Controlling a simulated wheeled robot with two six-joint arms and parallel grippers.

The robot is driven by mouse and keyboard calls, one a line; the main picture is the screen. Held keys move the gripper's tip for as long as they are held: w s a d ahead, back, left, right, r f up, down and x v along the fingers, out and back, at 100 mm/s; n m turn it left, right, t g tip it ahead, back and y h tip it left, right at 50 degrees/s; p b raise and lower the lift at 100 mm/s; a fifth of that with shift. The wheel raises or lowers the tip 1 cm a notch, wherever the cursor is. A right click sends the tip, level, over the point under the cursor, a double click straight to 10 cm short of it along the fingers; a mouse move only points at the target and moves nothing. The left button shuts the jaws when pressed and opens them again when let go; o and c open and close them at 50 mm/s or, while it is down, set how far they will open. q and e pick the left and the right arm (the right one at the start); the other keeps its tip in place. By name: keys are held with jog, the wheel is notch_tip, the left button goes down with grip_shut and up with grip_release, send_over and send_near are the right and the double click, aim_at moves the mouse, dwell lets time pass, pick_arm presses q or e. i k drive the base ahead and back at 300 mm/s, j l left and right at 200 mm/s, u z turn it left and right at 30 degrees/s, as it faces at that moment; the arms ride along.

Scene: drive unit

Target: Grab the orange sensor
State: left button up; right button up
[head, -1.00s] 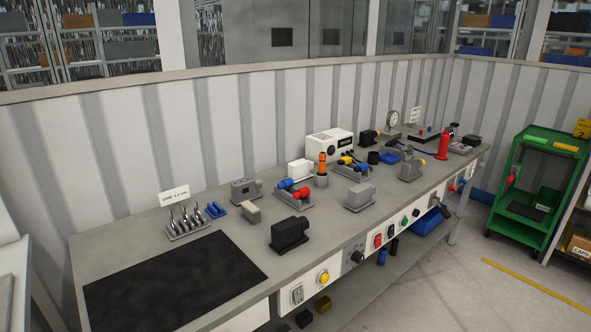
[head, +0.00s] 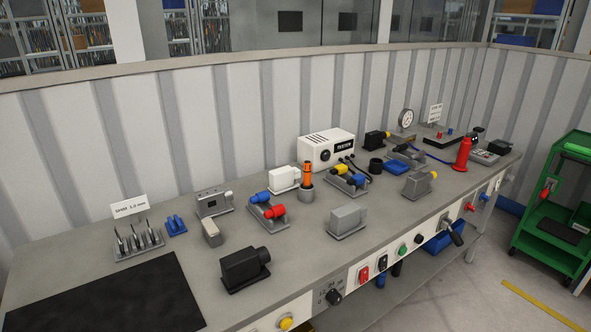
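The orange sensor (head: 307,174) is a slim upright cylinder with a dark band. It stands in a grey round holder (head: 306,195) near the middle of the workbench (head: 304,246). A white box-shaped part is close on its left and the white tester is behind it. Neither of my grippers shows in the head view.
Near the sensor are a white part (head: 283,179), the tester (head: 327,150), a unit with red and blue caps (head: 268,210) and a grey block (head: 347,220). A black block (head: 245,268) stands nearer the front edge. A green cart (head: 556,205) stands at right.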

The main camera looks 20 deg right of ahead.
aim_at(307, 165)
jog(key=i+l, duration=0.1)
jog(key=l, duration=0.4)
jog(key=i+l+u, duration=0.1)
jog(key=l, duration=0.4)
jog(key=i+l, duration=0.15)
jog(key=l, duration=0.3)
jog(key=i+l+u, duration=0.15)
jog(key=l, duration=0.85)
